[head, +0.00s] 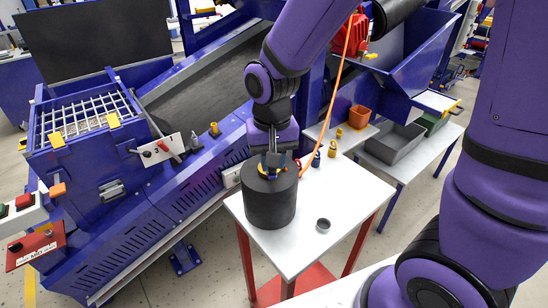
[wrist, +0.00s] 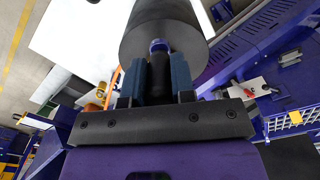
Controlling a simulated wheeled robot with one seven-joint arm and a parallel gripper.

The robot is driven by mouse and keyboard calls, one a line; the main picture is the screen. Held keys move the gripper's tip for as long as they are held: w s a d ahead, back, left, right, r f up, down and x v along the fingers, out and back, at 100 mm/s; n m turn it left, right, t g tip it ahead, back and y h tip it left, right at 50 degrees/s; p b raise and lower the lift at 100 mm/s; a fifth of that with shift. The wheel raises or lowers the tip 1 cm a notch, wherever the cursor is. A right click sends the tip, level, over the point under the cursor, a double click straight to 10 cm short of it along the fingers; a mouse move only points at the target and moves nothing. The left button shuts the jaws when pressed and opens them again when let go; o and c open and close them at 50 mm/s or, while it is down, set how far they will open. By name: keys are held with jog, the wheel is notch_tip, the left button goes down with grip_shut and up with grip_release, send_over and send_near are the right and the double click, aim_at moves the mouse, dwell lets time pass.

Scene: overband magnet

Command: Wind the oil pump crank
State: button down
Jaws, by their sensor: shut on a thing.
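A dark grey cylinder (head: 269,205), apparently the oil pump body, stands upright on a white-topped table (head: 330,190). My gripper (head: 272,162) points down at its top, where a small yellow part shows beside the fingers. In the wrist view, my gripper (wrist: 159,75) is shut on a black crank handle (wrist: 158,68) with a blue end, one finger on each side. The large cylinder (wrist: 163,22) lies just beyond the fingertips. The crank's arm and its joint to the pump are mostly hidden by my gripper.
A small grey ring (head: 323,226) lies right of the cylinder. Blue and yellow bottles (head: 332,149) stand at the table's back. An orange hose (head: 343,70) hangs behind my arm. A blue conveyor frame (head: 160,215) is close on the left. The table's front right is clear.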

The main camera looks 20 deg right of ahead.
jog(key=shift+w+a+r, duration=0.1)
jog(key=shift+w+a, duration=0.15)
jog(key=shift+a, duration=0.25)
jog(key=shift+w+a, duration=0.25)
jog(key=shift+a, duration=0.2)
jog(key=shift+w+a, duration=0.65)
jog(key=shift+a, duration=0.05)
jog(key=shift+w+a, duration=0.25)
jog(key=shift+w, duration=0.25)
jog(key=shift+w+a, duration=0.25)
jog(key=shift+w, duration=0.3)
